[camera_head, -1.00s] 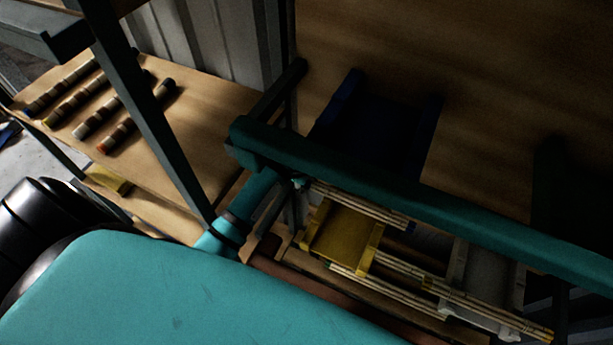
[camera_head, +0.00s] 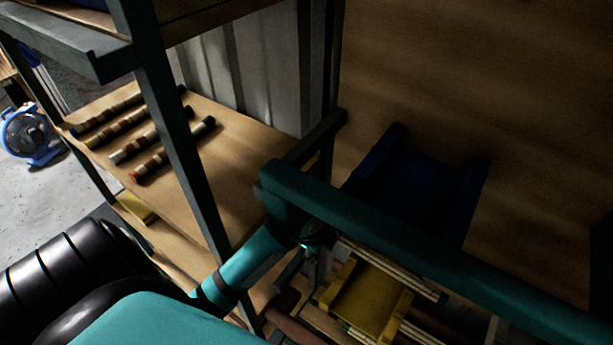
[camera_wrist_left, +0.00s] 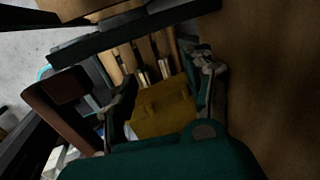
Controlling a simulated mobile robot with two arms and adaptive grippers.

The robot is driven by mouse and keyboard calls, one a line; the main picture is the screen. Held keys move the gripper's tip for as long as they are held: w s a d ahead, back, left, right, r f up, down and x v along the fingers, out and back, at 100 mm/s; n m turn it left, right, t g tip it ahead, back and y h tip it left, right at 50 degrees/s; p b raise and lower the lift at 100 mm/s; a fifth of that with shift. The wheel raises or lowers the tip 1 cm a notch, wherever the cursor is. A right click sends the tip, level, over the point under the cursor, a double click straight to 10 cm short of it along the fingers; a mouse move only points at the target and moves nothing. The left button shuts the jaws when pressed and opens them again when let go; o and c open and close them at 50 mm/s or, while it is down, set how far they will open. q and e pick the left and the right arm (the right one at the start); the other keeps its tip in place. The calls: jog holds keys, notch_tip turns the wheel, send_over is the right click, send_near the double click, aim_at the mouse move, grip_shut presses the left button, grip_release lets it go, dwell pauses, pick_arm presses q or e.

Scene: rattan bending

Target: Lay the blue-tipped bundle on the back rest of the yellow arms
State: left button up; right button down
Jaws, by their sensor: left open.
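The yellow arms (camera_head: 372,302) stand low at bottom right in the head view and also show in the left wrist view (camera_wrist_left: 163,112). My left gripper (camera_head: 303,265) is open, close to the upper left of the yellow arms. In the left wrist view its fingers stand apart with yellow between them, and I see nothing gripped. My right gripper is not in view.
A wooden shelf (camera_head: 215,172) at left carries several banded dark-and-pale bundles (camera_head: 150,135). Its dark uprights (camera_head: 178,140) stand near my left arm. A dark blue holder (camera_head: 415,190) is behind the yellow arms. A blue fan (camera_head: 30,132) is on the floor far left.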

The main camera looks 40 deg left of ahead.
pick_arm(q)
jog(key=s+b, duration=0.1)
jog(key=s, duration=0.5)
jog(key=shift+d, duration=0.2)
